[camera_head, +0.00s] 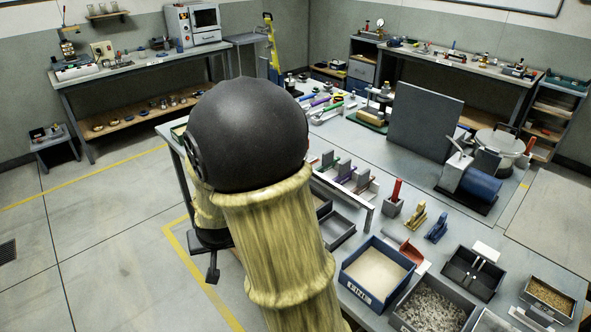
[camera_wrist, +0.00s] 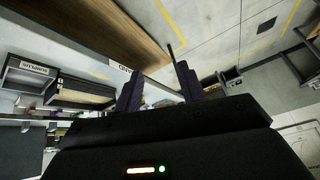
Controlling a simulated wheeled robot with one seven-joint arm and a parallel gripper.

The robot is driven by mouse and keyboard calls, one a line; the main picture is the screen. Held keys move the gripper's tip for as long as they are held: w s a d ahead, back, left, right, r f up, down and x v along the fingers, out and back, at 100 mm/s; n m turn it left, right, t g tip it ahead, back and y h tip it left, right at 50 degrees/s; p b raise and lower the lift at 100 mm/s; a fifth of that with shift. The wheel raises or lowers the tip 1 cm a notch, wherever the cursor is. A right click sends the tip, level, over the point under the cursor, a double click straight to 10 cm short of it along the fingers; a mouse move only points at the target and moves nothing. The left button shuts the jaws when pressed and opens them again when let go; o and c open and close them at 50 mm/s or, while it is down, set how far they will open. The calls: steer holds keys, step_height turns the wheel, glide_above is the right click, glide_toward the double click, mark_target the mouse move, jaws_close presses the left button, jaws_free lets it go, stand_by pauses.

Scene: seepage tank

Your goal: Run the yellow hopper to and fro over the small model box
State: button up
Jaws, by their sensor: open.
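My gripper (camera_wrist: 160,78) shows in the wrist view with its two dark fingers apart and nothing between them. In the head view my arm covers the left part of the bench, and I cannot make out the gripper there. A small yellow piece (camera_head: 416,218) stands upright on the bench, right of my arm; I cannot tell whether it is the hopper. A blue-walled box (camera_head: 366,288) of pale sand stands at the near edge; I cannot tell whether it is the model box. The gripper touches neither piece.
A blue piece (camera_head: 437,228) stands beside the yellow one. A grey upright panel (camera_head: 424,121) and a blue motor unit (camera_head: 478,186) stand farther back. Trays of gravel (camera_head: 433,307) and grain (camera_head: 549,296) line the near right. Open floor (camera_head: 100,230) lies left.

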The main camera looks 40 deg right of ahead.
steer(key=w+d+f+m+t+h+p, duration=0.2)
steer(key=w+d+f+m+h, duration=0.2)
steer(key=w+d+m+h, duration=0.55)
steer(key=d+m+g+h, duration=0.1)
steer(key=d+g+h, duration=0.1)
steer(key=d+h, duration=0.5)
steer(key=x, duration=0.4)
steer(key=shift+s+d+p, duration=0.2)
steer(key=shift+d+p, duration=0.1)
steer(key=p+x, duration=0.5)
steer(key=x, duration=1.2)
steer(key=shift+w+d+f, duration=0.1)
steer(key=shift+d, duration=0.15)
jaws_close()
